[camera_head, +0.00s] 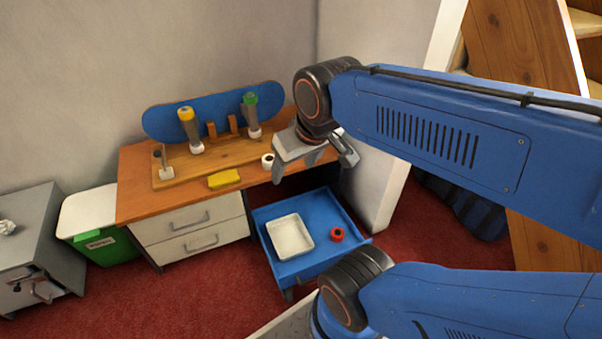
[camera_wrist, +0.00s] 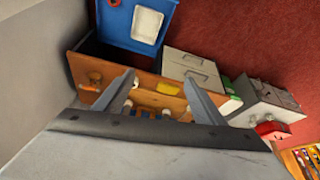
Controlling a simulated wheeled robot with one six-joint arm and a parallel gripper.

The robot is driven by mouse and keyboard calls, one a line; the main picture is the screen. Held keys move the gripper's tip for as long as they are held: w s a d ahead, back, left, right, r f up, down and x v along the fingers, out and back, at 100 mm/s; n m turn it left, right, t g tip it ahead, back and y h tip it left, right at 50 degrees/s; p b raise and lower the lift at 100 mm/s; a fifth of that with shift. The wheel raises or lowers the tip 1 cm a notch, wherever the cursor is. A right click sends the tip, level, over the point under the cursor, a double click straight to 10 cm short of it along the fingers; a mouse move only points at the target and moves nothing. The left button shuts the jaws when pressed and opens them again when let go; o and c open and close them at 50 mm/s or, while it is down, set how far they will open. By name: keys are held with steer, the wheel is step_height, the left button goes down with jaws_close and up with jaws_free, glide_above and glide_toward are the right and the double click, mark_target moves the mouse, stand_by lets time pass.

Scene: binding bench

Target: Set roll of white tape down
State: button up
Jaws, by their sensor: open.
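The roll of white tape (camera_head: 267,160) stands on the wooden desk (camera_head: 140,190) near its front edge, right of a yellow block. My gripper (camera_head: 312,166) is open, over the right part of the desk, just right of the roll in the head view. Nothing shows held in it. In the wrist view the two fingers of my gripper (camera_wrist: 159,77) are spread apart with the desk beyond them. My gripper hides part of the desk's right end in the head view.
The yellow block (camera_head: 224,179) lies left of the roll. A wooden board (camera_head: 212,162) behind holds a yellow-topped and a green-topped tool. An open blue drawer (camera_head: 303,264) below holds a white tray (camera_head: 290,237) and a red roll (camera_head: 337,235). A wall stands at right.

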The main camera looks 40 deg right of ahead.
steer(key=s, duration=0.3)
steer(key=shift+a, duration=0.15)
stand_by(1.3)
